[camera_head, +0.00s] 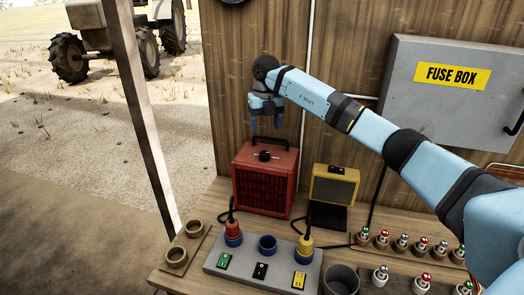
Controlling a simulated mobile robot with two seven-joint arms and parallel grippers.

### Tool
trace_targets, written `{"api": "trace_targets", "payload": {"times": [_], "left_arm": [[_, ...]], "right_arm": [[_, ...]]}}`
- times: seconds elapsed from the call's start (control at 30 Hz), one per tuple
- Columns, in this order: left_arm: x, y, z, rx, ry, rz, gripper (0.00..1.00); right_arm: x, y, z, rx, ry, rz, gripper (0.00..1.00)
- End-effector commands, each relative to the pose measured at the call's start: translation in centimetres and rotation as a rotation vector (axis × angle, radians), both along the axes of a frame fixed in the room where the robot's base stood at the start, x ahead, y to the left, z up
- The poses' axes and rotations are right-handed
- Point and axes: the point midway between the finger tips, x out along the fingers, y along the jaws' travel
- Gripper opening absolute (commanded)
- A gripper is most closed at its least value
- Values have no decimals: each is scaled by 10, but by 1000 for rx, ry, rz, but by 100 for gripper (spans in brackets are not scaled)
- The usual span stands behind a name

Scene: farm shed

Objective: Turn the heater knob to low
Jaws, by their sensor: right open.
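The red heater (263,183) stands upright on the wooden workbench in the head view, with a front grille and a dark carrying handle. Its dark knob (264,156) sits on the top face, in front of the handle. The knob's setting is too small to read. My right gripper (267,124) points down above the heater, apart from the handle and the knob. It is open and empty. Its arm reaches in from the right. My left gripper is not in view.
A yellow lamp (335,186) stands right of the heater. A grey socket block (262,262) with red and yellow plugs is in front. Several small bulbs (401,243) stand at the right. A grey cup (341,280) is at the front edge. A fuse box (450,92) hangs behind my arm.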

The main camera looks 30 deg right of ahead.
Motion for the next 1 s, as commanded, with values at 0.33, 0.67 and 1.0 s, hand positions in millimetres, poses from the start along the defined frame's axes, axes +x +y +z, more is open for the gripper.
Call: {"api": "trace_targets", "payload": {"times": [0.33, 0.67, 1.0], "left_arm": [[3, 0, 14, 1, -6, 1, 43], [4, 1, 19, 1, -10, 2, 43], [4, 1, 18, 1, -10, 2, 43]], "right_arm": [[0, 1, -73, 3, 2, 1, 63], [0, 1, -102, 3, -1, 2, 63], [0, 1, -103, 3, -1, 2, 45]]}}
